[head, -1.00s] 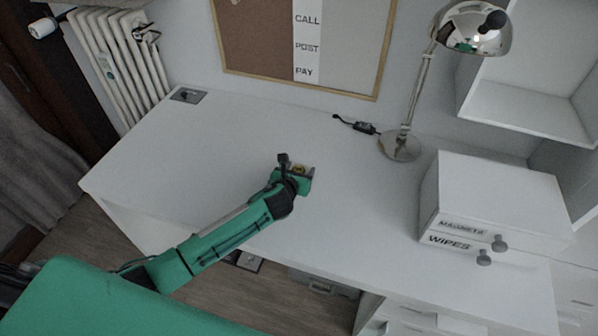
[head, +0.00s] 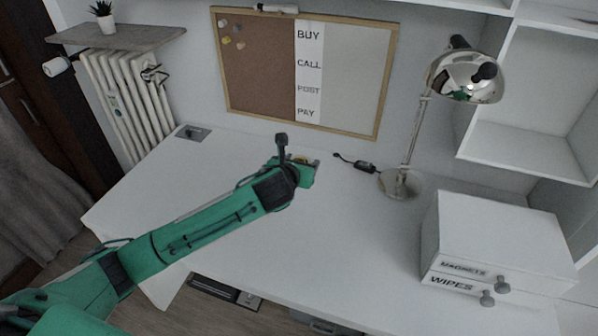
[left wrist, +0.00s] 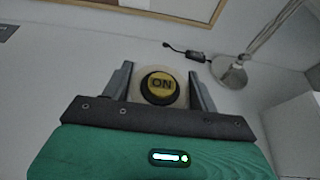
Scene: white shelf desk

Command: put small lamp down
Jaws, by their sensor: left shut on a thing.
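The small lamp (left wrist: 162,86) shows in the left wrist view as a round cream body with a black-ringed yellow button marked ON. It sits between the two grey fingers of my left gripper (left wrist: 160,90), which is shut on it. In the head view my left gripper (head: 309,168) is over the back part of the white desk (head: 240,215), left of the tall desk lamp. There the small lamp is mostly hidden by my wrist. I cannot tell whether its underside touches the desk. My right gripper is not in view.
A tall chrome desk lamp (head: 410,140) stands to the right, with a black cable and switch (head: 362,165) beside its base. A white drawer box (head: 490,235) labelled MAGNETS and WIPES is at the right. A pinboard (head: 258,85) hangs behind. The desk's left and middle are clear.

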